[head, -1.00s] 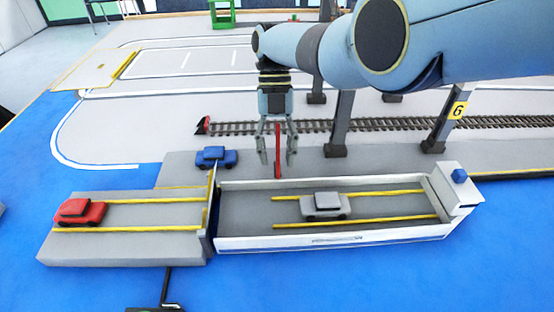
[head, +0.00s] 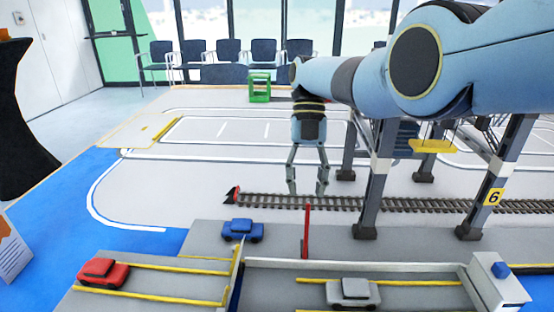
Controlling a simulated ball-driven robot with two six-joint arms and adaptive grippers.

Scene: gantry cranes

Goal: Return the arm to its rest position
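My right arm comes in from the upper right. Its gripper (head: 308,190) points down with its two fingers apart and nothing between them. In the picture the fingertips are just above the top of a red upright bar (head: 306,232), with a gap between them. The bar stands at the quay edge beside the white-walled ferry (head: 350,266). My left gripper is not in view.
A silver car (head: 352,292) is on the ferry deck. A red car (head: 104,272) and a blue car (head: 242,230) are on the grey ramp and quay. Crane legs (head: 376,180) stand close to the right of my gripper, by the railway track (head: 400,205). Chairs stand far back.

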